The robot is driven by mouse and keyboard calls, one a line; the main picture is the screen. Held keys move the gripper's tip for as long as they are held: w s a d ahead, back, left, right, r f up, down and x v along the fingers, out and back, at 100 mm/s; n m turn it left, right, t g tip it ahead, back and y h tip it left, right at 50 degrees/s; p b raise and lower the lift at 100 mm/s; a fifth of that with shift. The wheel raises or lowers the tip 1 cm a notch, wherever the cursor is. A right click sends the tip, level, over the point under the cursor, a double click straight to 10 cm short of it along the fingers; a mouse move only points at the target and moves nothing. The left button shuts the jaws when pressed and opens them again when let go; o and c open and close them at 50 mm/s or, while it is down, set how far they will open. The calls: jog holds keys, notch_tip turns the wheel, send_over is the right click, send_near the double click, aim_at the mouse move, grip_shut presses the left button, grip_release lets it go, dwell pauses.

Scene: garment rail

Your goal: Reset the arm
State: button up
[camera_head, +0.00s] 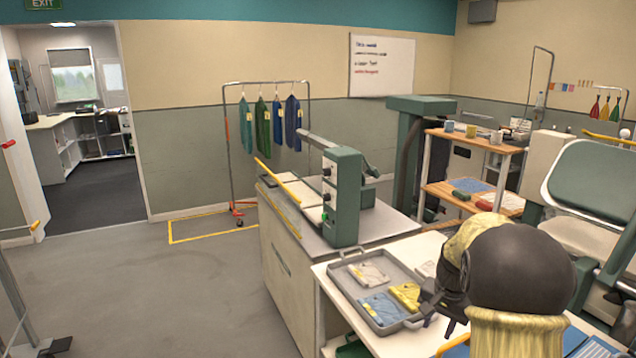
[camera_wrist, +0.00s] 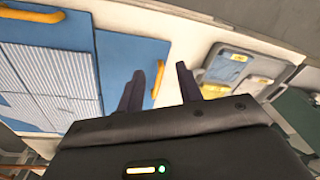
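My gripper (camera_wrist: 157,82) shows in the wrist view with its two dark fingers apart and nothing seen held between them. In the head view, my gripper (camera_head: 440,318) is at the lower right, over the white table beside the right end of the grey tray, partly hidden by my own arm. In the wrist view, a yellow handle (camera_wrist: 158,79) on a blue board (camera_wrist: 130,62) shows beyond the gap between the fingers; I cannot tell its distance.
The grey tray (camera_head: 351,283) holds folded white, blue and yellow pieces. A counter with a green machine (camera_head: 341,197) stands behind it. A garment rail (camera_head: 228,150) with several hanging garments stands by the far wall. Open floor (camera_head: 150,290) lies to the left.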

jog(key=s+a+n, duration=0.2)
jog(key=s+a, duration=0.2)
jog(key=s, duration=0.3)
jog(key=s+a+f+n, duration=0.1)
jog(key=s+a+n, duration=0.2)
jog(key=s, duration=0.4)
jog(key=s+a+f+n+t, duration=0.1)
jog(key=s+a+n, duration=0.1)
jog(key=s+a, duration=0.3)
jog(key=shift+s+f+n, duration=0.25)
jog(key=shift+s+n, duration=0.15)
jog(key=shift+s, duration=0.5)
